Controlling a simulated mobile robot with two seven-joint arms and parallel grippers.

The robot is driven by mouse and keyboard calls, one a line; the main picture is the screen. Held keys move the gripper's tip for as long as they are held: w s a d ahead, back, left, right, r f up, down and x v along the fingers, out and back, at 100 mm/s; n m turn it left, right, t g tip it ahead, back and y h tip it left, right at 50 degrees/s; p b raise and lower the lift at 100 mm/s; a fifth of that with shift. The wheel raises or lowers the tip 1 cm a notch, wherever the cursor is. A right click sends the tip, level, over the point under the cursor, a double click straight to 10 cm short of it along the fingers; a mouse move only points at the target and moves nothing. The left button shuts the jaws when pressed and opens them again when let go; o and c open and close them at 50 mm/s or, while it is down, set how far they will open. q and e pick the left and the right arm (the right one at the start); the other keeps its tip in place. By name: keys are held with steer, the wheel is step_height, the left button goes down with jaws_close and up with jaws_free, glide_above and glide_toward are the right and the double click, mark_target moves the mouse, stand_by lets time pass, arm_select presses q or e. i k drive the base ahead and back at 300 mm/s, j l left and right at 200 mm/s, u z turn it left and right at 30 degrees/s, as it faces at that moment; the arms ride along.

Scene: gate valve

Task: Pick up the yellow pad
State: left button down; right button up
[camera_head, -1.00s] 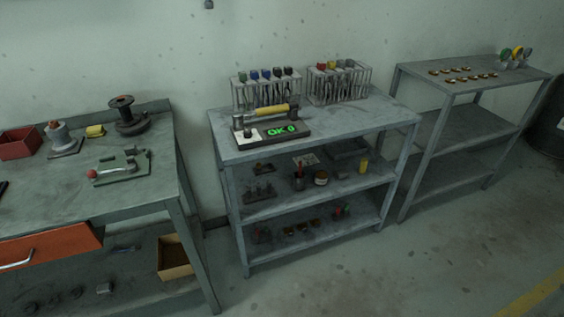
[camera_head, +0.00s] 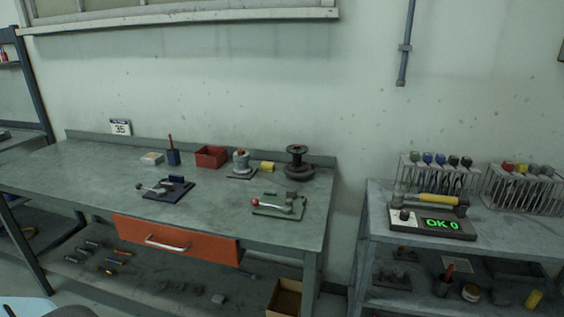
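A small yellow pad (camera_head: 267,167) lies near the back of the long grey workbench (camera_head: 90,185). It sits between a grey metal part with a reddish top (camera_head: 241,162) and a dark spool-shaped part (camera_head: 299,162). Nothing covers it from this angle. Neither of my grippers shows in the head view.
The bench also holds a red bin (camera_head: 211,156), a dark clamp fixture (camera_head: 167,188) and a green fixture with a red-knobbed lever (camera_head: 278,204). An orange drawer (camera_head: 178,240) hangs under the front edge.

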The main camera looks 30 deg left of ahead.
mark_target(267, 167)
steer(key=u, duration=1.05)
